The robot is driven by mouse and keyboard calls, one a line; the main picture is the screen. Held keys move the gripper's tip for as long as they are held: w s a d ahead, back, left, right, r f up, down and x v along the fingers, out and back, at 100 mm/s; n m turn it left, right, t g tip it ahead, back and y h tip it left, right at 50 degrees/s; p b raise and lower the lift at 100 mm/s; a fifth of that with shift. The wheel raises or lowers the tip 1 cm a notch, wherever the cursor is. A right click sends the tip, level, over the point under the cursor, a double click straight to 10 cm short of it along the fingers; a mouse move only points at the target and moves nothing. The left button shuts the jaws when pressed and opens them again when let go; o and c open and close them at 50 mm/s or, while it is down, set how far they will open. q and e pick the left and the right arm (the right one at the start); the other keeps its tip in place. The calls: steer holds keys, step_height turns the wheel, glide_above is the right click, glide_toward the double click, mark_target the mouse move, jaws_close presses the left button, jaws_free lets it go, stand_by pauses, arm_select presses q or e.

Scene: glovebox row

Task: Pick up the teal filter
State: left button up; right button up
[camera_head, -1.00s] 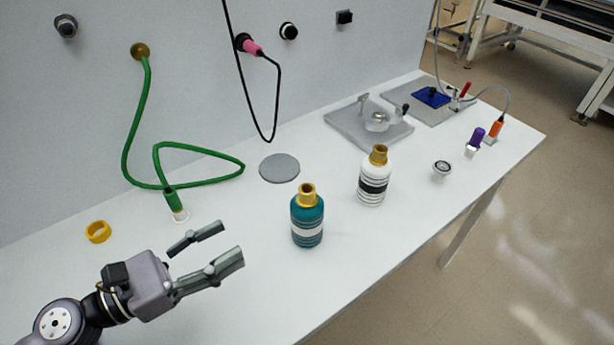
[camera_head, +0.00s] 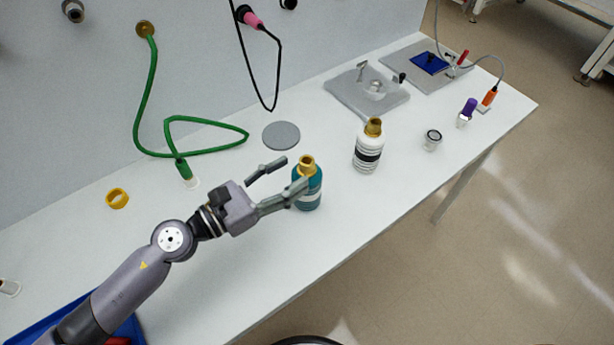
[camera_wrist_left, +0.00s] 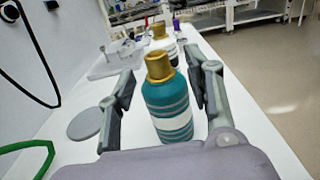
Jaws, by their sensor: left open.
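The teal filter (camera_head: 308,189) is a bottle-shaped teal body with a pale band and a gold neck, upright on the white table. My left gripper (camera_head: 283,174) is open; in the head view one finger overlaps the front of the filter. In the left wrist view the teal filter (camera_wrist_left: 168,108) stands between the two spread fingers of the left gripper (camera_wrist_left: 166,85). Gaps show on both sides, and I see no contact. My right gripper is not in view.
A white filter (camera_head: 368,148) with dark bands and a gold neck stands to the right. A grey disc (camera_head: 281,135) lies behind. A green hose (camera_head: 205,151), a yellow ring (camera_head: 117,199) and a blue tray (camera_head: 55,325) are on the left. The table's front edge is close.

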mark_target(301, 167)
arm_select(q)
steer(key=shift+w+d+r, duration=0.1)
steer(key=shift+w+d, duration=0.1)
steer(key=p+x, duration=0.2)
steer(key=x, duration=0.2)
steer(key=shift+w+d, duration=0.1)
steer(key=shift+w, duration=0.15)
steer(key=shift+w+d, duration=0.1)
steer(key=shift+d, duration=0.1)
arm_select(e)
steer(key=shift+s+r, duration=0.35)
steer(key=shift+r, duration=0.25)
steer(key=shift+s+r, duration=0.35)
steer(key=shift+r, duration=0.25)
arm_select(q)
steer(key=shift+a, duration=0.1)
steer(key=shift+c, duration=0.3)
jaws_close()
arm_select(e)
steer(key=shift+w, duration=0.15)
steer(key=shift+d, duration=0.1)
